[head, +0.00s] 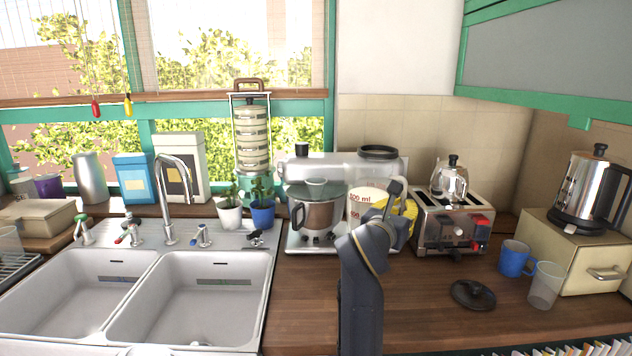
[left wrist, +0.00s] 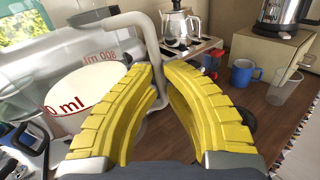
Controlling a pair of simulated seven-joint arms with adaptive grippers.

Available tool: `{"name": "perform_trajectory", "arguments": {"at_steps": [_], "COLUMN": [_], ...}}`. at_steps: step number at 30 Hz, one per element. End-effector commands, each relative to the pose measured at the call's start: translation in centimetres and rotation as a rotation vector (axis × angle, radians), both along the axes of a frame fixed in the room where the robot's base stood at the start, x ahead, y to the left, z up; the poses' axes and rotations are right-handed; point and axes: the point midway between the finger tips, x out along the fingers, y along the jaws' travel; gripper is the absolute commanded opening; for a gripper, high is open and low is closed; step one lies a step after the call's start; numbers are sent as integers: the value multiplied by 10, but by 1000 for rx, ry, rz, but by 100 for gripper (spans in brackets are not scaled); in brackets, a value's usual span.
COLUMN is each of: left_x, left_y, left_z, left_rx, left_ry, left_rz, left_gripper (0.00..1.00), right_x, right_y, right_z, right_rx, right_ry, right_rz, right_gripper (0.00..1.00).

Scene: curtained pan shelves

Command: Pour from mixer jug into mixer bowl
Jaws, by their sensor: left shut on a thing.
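The mixer jug (head: 360,204) is a pale measuring jug with red ml marks. It stands roughly upright just right of the mixer bowl (head: 318,214), a shiny metal bowl with a dark handle under the mixer. The jug fills the left of the left wrist view (left wrist: 85,98), with its grey handle (left wrist: 146,38) running down between the yellow fingers. My left gripper (head: 404,214), also in the left wrist view (left wrist: 158,85), is shut on that handle. Whether the jug touches the counter is hidden. My right gripper is not in view.
The white mixer (head: 345,168) stands behind the bowl and jug. A toaster (head: 452,226) is close right of my gripper. A blue mug (head: 513,259), a clear cup (head: 545,285) and a black lid (head: 473,294) sit farther right. The double sink (head: 140,258) lies left.

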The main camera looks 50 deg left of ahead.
Motion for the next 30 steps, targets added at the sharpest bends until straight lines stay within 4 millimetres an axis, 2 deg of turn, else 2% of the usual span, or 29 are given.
{"name": "perform_trajectory", "arguments": {"at_steps": [1, 6, 12, 19, 30], "left_x": [-1, -1, -5, -9, -12], "left_y": [9, 33, 53, 65, 72], "left_z": [8, 20, 31, 39, 44], "left_rx": [2, 8, 20, 31, 38], "left_ry": [-10, -9, -12, -19, -26], "left_rz": [-6, -57, -119, -168, -199], "left_gripper": [0, 0, 0, 0, 0], "right_x": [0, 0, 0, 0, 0], "right_y": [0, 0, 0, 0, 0], "right_z": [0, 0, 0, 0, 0], "right_rx": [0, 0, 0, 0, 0], "right_ry": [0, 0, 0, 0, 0], "right_rz": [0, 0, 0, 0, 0], "right_gripper": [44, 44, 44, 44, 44]}}
